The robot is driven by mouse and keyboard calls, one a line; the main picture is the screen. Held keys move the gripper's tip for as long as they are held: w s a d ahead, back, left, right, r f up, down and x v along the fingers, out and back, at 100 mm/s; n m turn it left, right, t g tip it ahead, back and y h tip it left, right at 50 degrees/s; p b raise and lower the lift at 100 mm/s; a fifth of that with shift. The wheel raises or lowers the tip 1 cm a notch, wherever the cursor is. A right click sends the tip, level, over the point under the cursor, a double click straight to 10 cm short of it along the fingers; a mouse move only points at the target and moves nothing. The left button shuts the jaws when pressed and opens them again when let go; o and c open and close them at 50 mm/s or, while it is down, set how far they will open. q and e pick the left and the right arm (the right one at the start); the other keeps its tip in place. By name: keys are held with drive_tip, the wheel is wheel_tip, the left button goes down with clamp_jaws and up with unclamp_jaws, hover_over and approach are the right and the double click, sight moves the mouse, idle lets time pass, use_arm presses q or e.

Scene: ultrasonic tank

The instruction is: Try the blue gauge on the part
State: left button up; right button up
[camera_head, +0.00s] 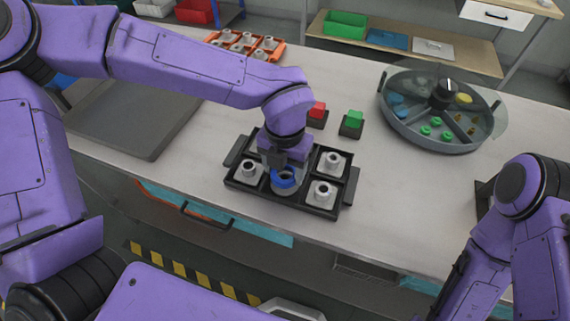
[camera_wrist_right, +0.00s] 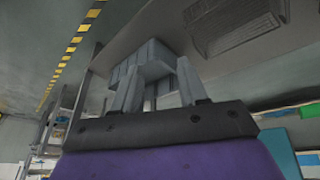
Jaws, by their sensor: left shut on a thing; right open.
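My left gripper (camera_head: 283,165) reaches down over the black tray (camera_head: 356,186) and is shut on the blue gauge (camera_head: 285,179), a blue ring. The ring is at the top of a grey part (camera_head: 287,192) in the tray's front middle compartment. The fingers hide some of the contact, so I cannot tell how far the ring goes over it. Other grey parts stand upright in the tray, at the right back (camera_head: 333,161), right front (camera_head: 322,193) and left front (camera_head: 249,171). My right gripper (camera_wrist_right: 155,80) is open and empty in the right wrist view.
A red block (camera_head: 317,109) and a green block (camera_head: 354,118) on dark bases stand behind the tray. A round clear-walled carousel (camera_head: 436,148) with coloured pieces is at the right. An orange tray (camera_head: 275,53) of grey parts is at the back. A dark mat (camera_head: 130,120) lies left.

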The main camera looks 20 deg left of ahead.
use_arm(q)
drive_tip(key=shift+f+b, duration=0.9)
drive_tip(key=shift+f, duration=0.45)
idle(1.0)
drive_tip(key=shift+r, duration=0.2)
idle(0.9)
drive_tip(key=shift+r+p, duration=2.4)
drive_tip(key=shift+p, duration=0.1)
wheel_tip(320, 180, up, 4)
drive_tip(key=p, duration=0.4)
drive_tip(key=shift+s, duration=0.1)
